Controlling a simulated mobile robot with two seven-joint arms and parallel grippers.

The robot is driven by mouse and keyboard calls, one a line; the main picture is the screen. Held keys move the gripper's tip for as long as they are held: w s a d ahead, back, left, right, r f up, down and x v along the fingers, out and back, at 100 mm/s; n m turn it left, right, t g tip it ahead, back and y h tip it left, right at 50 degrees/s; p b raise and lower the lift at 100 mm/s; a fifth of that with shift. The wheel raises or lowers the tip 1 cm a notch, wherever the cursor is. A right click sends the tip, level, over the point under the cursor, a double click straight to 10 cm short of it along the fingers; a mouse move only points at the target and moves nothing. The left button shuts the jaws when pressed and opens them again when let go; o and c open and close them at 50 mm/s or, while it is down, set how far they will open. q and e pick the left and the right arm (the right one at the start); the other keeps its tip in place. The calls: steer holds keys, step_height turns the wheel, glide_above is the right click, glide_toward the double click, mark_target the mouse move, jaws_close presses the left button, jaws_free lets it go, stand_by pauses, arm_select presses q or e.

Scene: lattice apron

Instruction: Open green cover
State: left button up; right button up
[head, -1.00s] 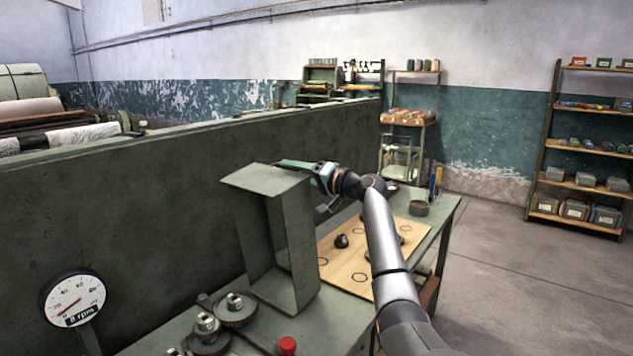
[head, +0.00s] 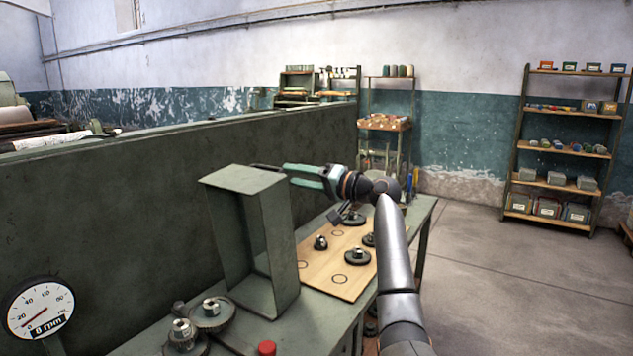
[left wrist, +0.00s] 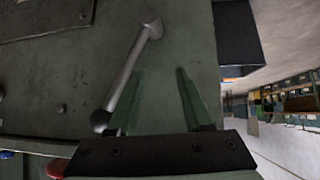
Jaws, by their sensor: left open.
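The green cover (head: 236,182) is a box-shaped metal cover standing upright on the bench against the dark green panel, its hollow side facing the right. My right gripper (head: 284,168), with green fingers, is level with the cover's top edge, at its upper right corner. I cannot tell whether it touches the cover or whether its fingers are apart. In the left wrist view my left gripper (left wrist: 155,85) has its two green fingers spread, with nothing held between them. A grey lever (left wrist: 132,70) with a black knob lies beside its left finger. The left gripper is outside the head view.
Gears (head: 210,315) and a red knob (head: 267,348) are on the bench front. A wooden board (head: 318,272) with gears and drawn circles lies right of the cover. The floor at right is clear.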

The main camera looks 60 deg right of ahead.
steer(key=s+a+b, duration=0.1)
steer(key=s+b, duration=0.2)
steer(key=s, duration=1.1)
steer(key=shift+a+b, duration=0.3)
steer(key=shift+b, duration=0.05)
stand_by(0.4)
stand_by(0.3)
